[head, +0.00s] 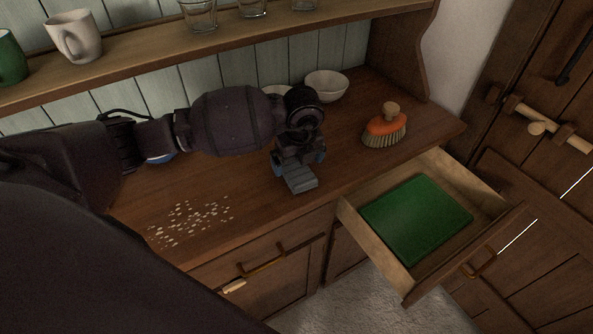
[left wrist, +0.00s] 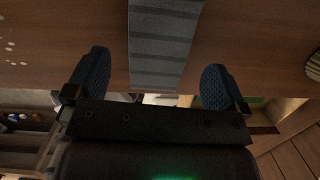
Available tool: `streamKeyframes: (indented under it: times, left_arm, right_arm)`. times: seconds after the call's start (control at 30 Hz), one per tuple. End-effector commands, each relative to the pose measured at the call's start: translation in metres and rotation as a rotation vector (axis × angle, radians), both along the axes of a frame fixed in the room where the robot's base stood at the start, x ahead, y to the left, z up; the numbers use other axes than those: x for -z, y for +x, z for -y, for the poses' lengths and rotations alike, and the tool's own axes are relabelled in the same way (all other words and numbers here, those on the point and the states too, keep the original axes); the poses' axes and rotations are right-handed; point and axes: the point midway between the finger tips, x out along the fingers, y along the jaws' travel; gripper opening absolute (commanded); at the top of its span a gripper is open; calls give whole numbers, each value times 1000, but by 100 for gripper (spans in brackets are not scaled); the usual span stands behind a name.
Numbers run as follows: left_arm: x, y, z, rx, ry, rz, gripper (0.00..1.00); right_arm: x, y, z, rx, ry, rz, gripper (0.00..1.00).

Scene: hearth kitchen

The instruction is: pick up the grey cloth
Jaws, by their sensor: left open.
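The grey cloth (head: 301,183) is a narrow, folded strip on the wooden counter, and my left gripper hides part of it in the head view. In the left wrist view the cloth (left wrist: 165,42) shows darker stripes and extends between the two fingers. My left gripper (head: 298,160) is open over the near part of the counter, with one finger on each side of the cloth and a gap to both. Whether the fingers touch the counter, I cannot tell. My right gripper is not in view.
An orange brush (head: 385,127) stands right of the cloth. An open drawer (head: 408,275) with a flat green thing (head: 416,217) juts out at the right. Pale crumbs (head: 188,222) lie on the counter (head: 243,190) at left. A white bowl (head: 326,85) stands behind; a shelf (head: 160,62) runs above.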

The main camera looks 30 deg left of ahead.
Motion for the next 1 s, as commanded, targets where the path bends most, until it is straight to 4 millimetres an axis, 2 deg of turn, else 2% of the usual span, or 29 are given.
streamKeyframes:
  times: [0.1, 0.2, 0.5, 0.83, 1.0]
  left_arm:
    - [17, 3, -3, 0, 0, -3, 100]
    - [25, 4, -4, 1, 0, -2, 100]
    - [28, 4, -5, 1, 0, 0, 100]
    - [28, 4, -5, 1, 0, 0, 49]
    - [28, 4, -5, 0, 0, 0, 49]
  right_arm:
    - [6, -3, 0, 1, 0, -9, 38]
    - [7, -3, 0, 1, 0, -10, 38]
    - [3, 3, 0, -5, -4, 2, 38]
    - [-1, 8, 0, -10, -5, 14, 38]
    - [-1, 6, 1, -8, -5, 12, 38]
